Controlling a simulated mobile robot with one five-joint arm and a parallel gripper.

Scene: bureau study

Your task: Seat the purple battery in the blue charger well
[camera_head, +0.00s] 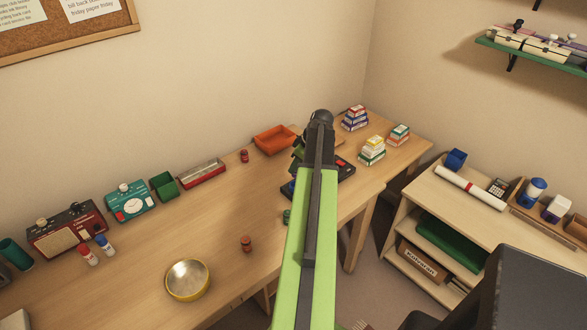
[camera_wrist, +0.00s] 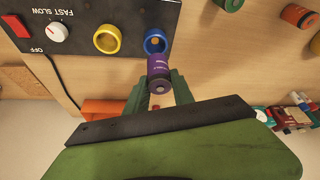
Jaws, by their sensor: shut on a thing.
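The purple battery (camera_wrist: 159,75) is held between the green fingers of my gripper (camera_wrist: 160,88) in the wrist view. The blue charger well (camera_wrist: 155,41) is a blue ring at the edge of the black charger (camera_wrist: 82,12). The battery appears just below the well in the picture, its upper end close to the ring's near rim. I cannot tell whether they touch, and the battery does not look seated inside. In the head view, my arm hides the battery and most of my gripper; part of the charger (camera_head: 347,170) shows behind it.
A yellow well (camera_wrist: 107,40), a knob (camera_wrist: 57,32) and a red switch (camera_wrist: 17,26) are on the charger. An orange battery (camera_wrist: 298,15) stands to the right. An orange tray (camera_head: 275,139) and stacked small boxes (camera_head: 372,150) flank the arm. A yellow bowl (camera_head: 187,280) stands nearer on the desk.

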